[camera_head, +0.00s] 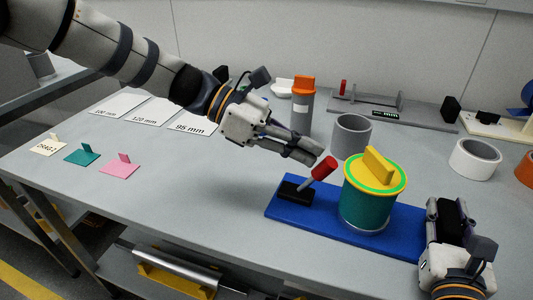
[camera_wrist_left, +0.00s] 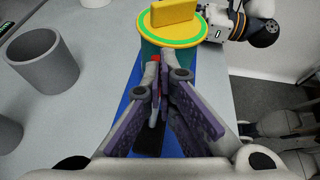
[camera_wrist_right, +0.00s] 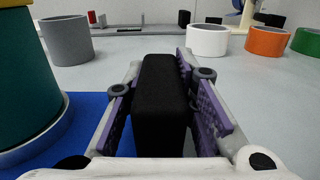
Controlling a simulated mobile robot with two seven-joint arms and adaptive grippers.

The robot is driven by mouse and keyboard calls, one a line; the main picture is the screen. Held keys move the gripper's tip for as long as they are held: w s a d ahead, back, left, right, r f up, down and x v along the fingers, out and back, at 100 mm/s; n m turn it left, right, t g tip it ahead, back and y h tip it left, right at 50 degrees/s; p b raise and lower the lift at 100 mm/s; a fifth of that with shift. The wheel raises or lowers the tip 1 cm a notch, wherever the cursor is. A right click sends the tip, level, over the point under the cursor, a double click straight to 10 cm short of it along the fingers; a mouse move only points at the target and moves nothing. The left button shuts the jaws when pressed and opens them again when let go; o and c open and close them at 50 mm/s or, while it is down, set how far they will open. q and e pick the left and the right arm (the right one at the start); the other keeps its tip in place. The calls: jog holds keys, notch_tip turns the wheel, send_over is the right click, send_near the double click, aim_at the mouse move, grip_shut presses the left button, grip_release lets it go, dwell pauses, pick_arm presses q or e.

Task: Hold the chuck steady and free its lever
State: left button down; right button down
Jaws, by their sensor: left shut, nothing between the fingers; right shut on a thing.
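The chuck has a blue base plate (camera_head: 285,220) carrying a teal cylinder (camera_head: 365,208) with a yellow, green-ringed top (camera_head: 383,180) and raised yellow bar. Its lever (camera_head: 325,168) has a red grip on a pale rod and leans up to the right from a black block (camera_head: 295,192). My left gripper (camera_head: 315,153) is shut and empty, just above and behind the red grip; in the left wrist view its fingers (camera_wrist_left: 163,70) partly hide the red. Contact is unclear. My right gripper (camera_head: 446,204) is shut on a black upright block (camera_wrist_right: 160,95) at the plate's right end.
A grey ring (camera_head: 350,136) stands behind the chuck, and white (camera_head: 474,159) and orange rings are at the right. An orange-capped grey cylinder (camera_head: 302,105) stands behind my left gripper. Labelled cards and small coloured tags lie left. The table front left of the plate is clear.

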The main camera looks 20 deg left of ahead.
jog(key=shift+f, duration=0.3)
jog(key=c, duration=1.2)
grip_release()
jog(key=shift+c, duration=0.2)
pick_arm(q)
jog(key=a+r, duration=0.3)
jog(key=r, duration=0.3)
jog(key=s+a+r, duration=0.1)
jog(key=a+r, duration=0.2)
jog(key=r, duration=0.3)
jog(key=shift+s+r, duration=0.3)
jog(key=shift+r, duration=0.05)
pick_arm(e)
jog(key=shift+r, duration=0.15)
